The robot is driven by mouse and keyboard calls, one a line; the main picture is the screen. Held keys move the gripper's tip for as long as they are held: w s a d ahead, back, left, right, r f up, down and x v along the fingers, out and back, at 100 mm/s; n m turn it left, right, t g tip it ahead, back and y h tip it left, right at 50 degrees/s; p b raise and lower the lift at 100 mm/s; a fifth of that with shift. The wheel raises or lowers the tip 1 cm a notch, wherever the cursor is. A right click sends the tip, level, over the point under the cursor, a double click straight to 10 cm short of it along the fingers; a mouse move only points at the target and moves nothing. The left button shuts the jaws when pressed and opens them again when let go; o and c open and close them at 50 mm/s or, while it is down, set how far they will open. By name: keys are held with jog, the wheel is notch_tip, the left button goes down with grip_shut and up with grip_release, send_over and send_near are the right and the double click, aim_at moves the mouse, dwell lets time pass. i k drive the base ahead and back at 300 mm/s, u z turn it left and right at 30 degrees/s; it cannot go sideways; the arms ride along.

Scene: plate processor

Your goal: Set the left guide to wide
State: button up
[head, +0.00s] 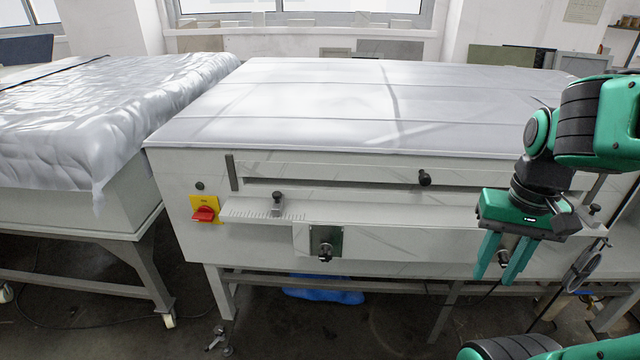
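The left guide (277,207) is a small metal block with a black knob on top. It stands on the ledge at the front of the plate processor (400,239), left of the middle, beside a ruled scale (243,213). My gripper (495,280) is far to the right of it, in front of the processor's right part. Its two green fingers point down and are apart, with nothing seen held between them. A dark knob on the machine's front shows behind the fingers. The scale's figures are too small to read.
A red and yellow switch (204,213) is left of the scale. A black knob (424,178) sits at the slot above the ledge. A plate with a dark knob (326,250) is below the ledge. A covered table (60,209) stands at left. The space before the left guide looks clear.

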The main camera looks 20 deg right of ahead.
aim_at(279, 201)
jog(key=z, duration=0.25)
jog(key=k, duration=1.15)
jog(key=u, duration=0.75)
jog(key=i, duration=1.5)
